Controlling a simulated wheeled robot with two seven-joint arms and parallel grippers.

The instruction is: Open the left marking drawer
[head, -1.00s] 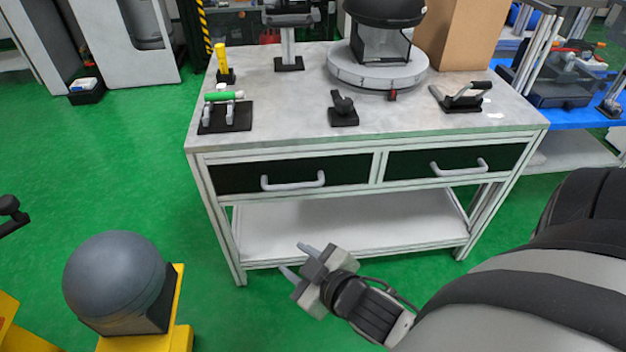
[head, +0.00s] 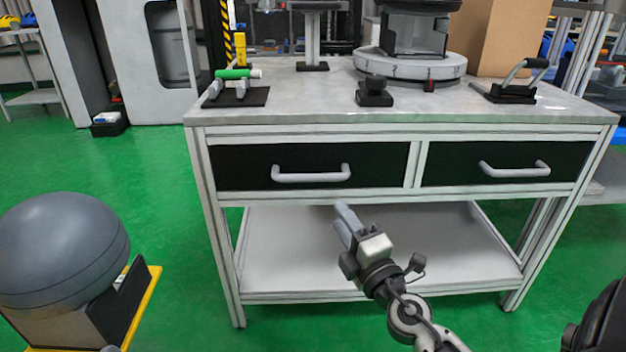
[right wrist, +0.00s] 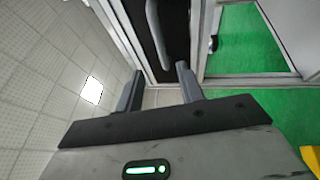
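The left drawer (head: 240,168) has a black front and sits shut, flush in the left half of the table's frame. Its light grey bar handle (head: 311,174) runs horizontally. My right gripper (head: 343,218) is in front of the table, below and slightly right of that handle, pointing up toward it and apart from it. In the right wrist view, the two fingers of my right gripper (right wrist: 160,90) are spread with nothing between them. A grey handle (right wrist: 174,30) on a black drawer front shows ahead of the fingertips. My left gripper is not in view.
The right drawer (head: 460,165) is also shut, with its own handle (head: 515,169). A white lower shelf (head: 280,265) lies under the drawers. Fixtures and a round turntable (head: 410,66) stand on the tabletop. A grey dome (head: 60,250) stands at lower left.

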